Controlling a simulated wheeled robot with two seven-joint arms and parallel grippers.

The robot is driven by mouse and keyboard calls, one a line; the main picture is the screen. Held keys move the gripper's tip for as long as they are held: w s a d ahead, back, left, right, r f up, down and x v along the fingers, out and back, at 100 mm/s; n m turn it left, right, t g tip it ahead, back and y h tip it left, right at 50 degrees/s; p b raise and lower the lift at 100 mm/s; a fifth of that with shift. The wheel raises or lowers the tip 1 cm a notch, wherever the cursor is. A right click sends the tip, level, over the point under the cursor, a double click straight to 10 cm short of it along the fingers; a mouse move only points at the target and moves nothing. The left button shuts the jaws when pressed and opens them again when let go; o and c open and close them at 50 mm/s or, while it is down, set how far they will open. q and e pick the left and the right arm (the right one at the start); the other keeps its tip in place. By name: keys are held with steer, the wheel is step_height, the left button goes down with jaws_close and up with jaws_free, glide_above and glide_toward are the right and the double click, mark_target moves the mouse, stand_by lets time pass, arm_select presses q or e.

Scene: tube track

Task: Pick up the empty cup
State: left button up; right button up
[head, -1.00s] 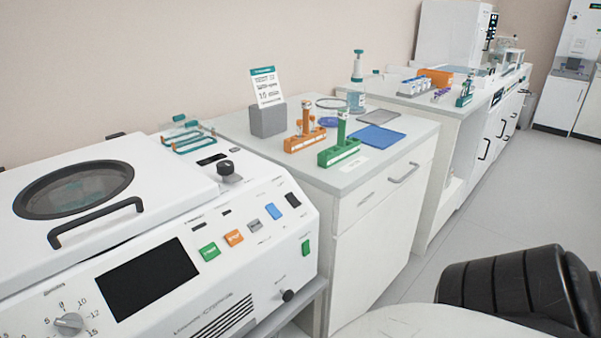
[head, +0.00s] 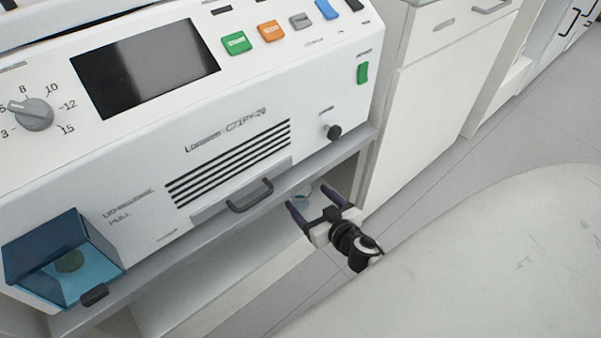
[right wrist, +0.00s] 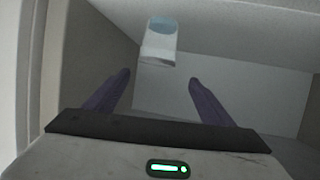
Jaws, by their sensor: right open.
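A small pale, see-through cup (head: 302,192) stands in the open space under the white machine, near its right end. It also shows in the right wrist view (right wrist: 158,47), upright with a bluish round top; I cannot make out its inside. My right gripper (head: 309,199) is open and empty, its two dark purple fingers pointing at the cup. In the right wrist view the cup is ahead of the fingertips (right wrist: 160,77), roughly centred between them and apart from both. My left gripper is not in view.
The white machine (head: 230,160) with a screen, knob and coloured buttons overhangs the space. A blue see-through box (head: 65,262) is at lower left. A white cabinet (head: 425,120) stands to the right.

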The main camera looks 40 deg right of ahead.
mark_target(302, 193)
steer(key=shift+w+d+f+b, duration=0.2)
steer(key=shift+w+f+b, duration=0.15)
steer(key=shift+f, duration=0.25)
steer(key=shift+w+d+f+b, duration=0.2)
steer(key=shift+w+f, duration=0.25)
steer(key=shift+f, duration=0.15)
steer(key=b+x, duration=0.1)
steer(key=x, duration=0.3)
steer(key=shift+w, duration=0.25)
steer(key=b+x, duration=0.3)
steer(key=x, duration=0.2)
steer(key=shift+s+d+f, duration=0.1)
steer(key=shift+d+f, duration=0.05)
steer(key=shift+w, duration=0.35)
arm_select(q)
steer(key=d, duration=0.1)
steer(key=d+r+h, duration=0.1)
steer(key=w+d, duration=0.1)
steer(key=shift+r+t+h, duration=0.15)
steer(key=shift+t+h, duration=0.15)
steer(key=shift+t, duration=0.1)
arm_select(e)
steer(key=c, duration=1.1)
